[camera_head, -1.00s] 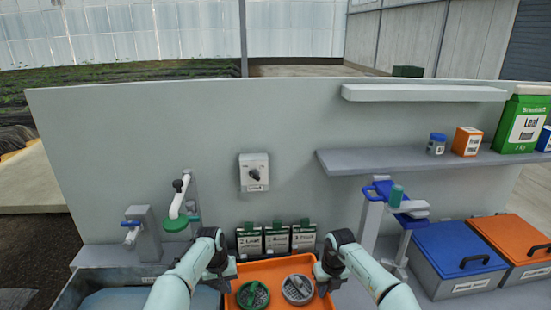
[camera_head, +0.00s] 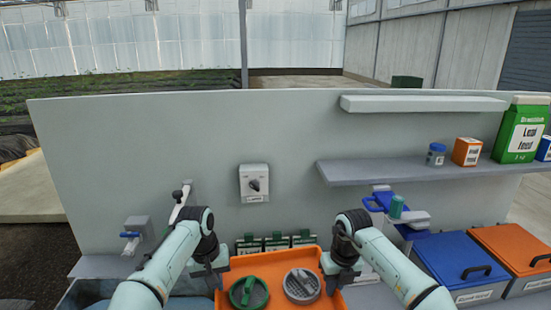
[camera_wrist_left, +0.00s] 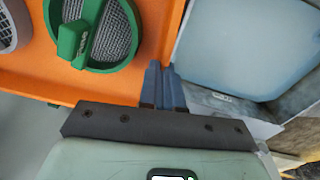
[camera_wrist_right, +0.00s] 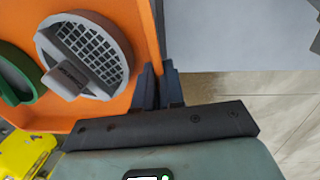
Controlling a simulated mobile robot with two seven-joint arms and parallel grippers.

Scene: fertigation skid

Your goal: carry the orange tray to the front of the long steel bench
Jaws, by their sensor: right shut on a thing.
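The orange tray (camera_head: 277,264) is at the bottom centre of the head view, its near part cut off by the frame. It carries a green round strainer (camera_head: 249,292) and a grey round strainer (camera_head: 301,286). My left gripper (camera_head: 216,280) is shut on the tray's left wall; the left wrist view shows its fingers (camera_wrist_left: 163,85) close together there. My right gripper (camera_head: 333,278) is shut on the right wall, and its fingers (camera_wrist_right: 157,85) show at the wall in the right wrist view. The tray looks raised. I cannot identify the long steel bench.
A grey panel (camera_head: 120,160) stands behind the tray, with a rotary switch (camera_head: 254,183). Several packets (camera_head: 276,242) stand behind the tray, partly hidden. A blue-lidded bin (camera_head: 455,258) and an orange-lidded bin (camera_head: 515,252) are at the right. A sink (camera_wrist_left: 225,45) is beside the tray's left.

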